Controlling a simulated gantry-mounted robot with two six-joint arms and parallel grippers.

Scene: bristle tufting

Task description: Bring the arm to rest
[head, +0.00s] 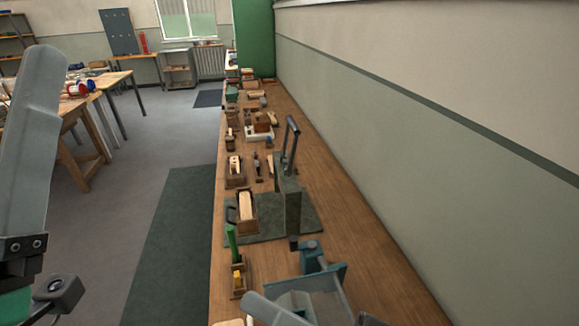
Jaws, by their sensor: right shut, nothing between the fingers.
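The grey end of my right gripper (272,310) shows at the bottom edge, low over the near end of the wooden bench (380,285). It is shut and holds nothing that I can see. Much of it is cut off by the frame. A large grey link of my left arm rises along the left edge, and no fingers of my left gripper show.
A teal fixture (318,280) stands just beyond the right gripper. Behind it are a grey lever press (290,195), a small holder with a green-handled tool (237,275) and several wooden blocks and brushes. A wall (430,130) borders the bench's right. Open floor lies left.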

